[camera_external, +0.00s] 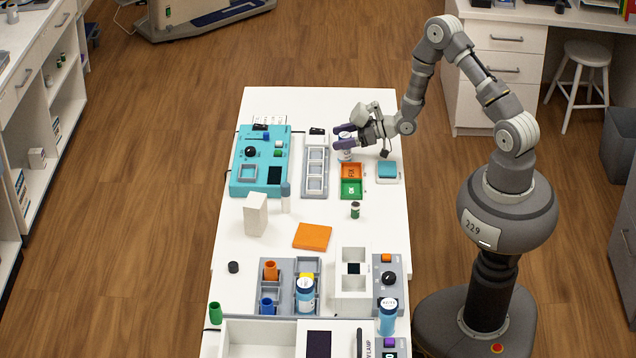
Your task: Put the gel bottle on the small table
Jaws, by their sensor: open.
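My gripper (346,137) reaches in from the right over the far part of the white table (225,245), with its dark fingers pointing left and apart. A small white bottle with a blue band (346,154) stands at the fingers, partly hidden by them; I cannot tell if they touch it. No label is readable, so I cannot tell which is the gel bottle. A white stool (587,54) stands at the upper right; I cannot tell whether it is the small table.
A teal device (240,180), grey rack (308,190), orange and green bins (352,171) and a teal-topped pad (388,171) surround the gripper's area. A white box (256,214), orange block (312,236) and dark green-capped jar (355,210) stand mid-table. Bare tabletop lies between them.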

